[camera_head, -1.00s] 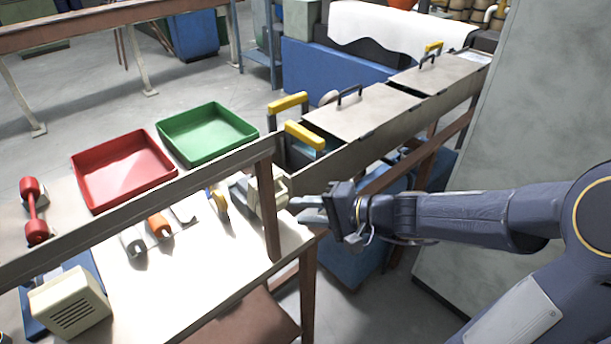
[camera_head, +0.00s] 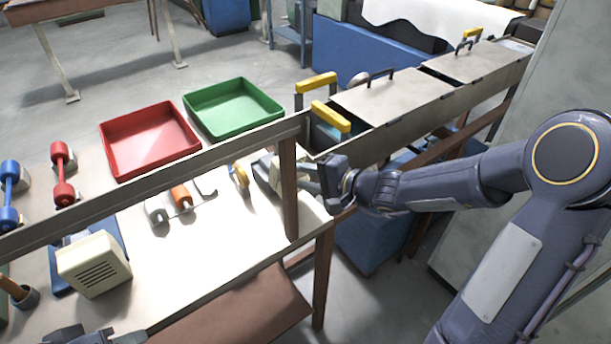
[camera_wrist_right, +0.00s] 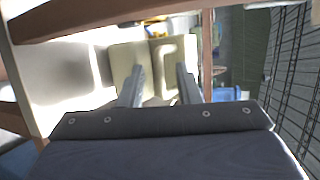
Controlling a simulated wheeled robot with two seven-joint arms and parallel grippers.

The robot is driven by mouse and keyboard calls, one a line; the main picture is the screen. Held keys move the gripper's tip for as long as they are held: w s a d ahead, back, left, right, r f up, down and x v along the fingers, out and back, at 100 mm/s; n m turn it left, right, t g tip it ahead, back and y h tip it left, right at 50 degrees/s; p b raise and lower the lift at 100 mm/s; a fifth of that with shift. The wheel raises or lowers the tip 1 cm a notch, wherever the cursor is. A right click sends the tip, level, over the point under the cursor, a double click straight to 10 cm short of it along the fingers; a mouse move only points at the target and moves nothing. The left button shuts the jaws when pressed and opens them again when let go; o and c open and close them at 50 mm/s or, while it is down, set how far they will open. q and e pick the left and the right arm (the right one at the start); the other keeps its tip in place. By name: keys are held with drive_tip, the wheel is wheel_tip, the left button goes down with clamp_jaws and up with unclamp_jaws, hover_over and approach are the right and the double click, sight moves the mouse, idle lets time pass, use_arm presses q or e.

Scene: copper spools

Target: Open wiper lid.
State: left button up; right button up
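A cream box-like unit, possibly the wiper (camera_head: 264,175), stands at the table's right end, partly hidden by a brown post. In the right wrist view a cream two-part body (camera_wrist_right: 128,62) lies ahead of the fingers; its right part has a raised or recessed rectangular outline. My right gripper (camera_head: 302,172) is beside the cream unit, behind the post. In the right wrist view its two fingers (camera_wrist_right: 158,84) are apart with nothing clearly gripped; contact with the cream body cannot be judged. Part of my left gripper (camera_head: 95,337) shows at the bottom edge; its fingers cannot be made out.
A long rail (camera_head: 150,185) crosses above the table, with the brown post (camera_head: 289,190) near my right gripper. A trough with flat handled lids (camera_head: 392,95) runs to the back right. Red (camera_head: 150,168) and green (camera_head: 232,132) trays stand behind the rail.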

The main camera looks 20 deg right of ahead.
drive_tip(key=shift+c, duration=0.2)
clamp_jaws()
drive_tip(key=r+g+p, duration=0.1)
drive_tip(key=p, duration=0.1)
drive_tip(key=w+r+h+p, duration=0.1)
drive_tip(key=p, duration=0.2)
drive_tip(key=shift+w+a+r+g, duration=0.15)
drive_tip(key=shift+a+g, duration=0.15)
drive_tip(key=shift+g, duration=0.1)
drive_tip(key=shift+w+p, duration=0.15)
drive_tip(key=shift+p, duration=0.3)
drive_tip(key=shift+f, duration=0.2)
drive_tip(key=shift+m, duration=0.3)
drive_tip(key=shift+o, duration=0.2)
unclamp_jaws()
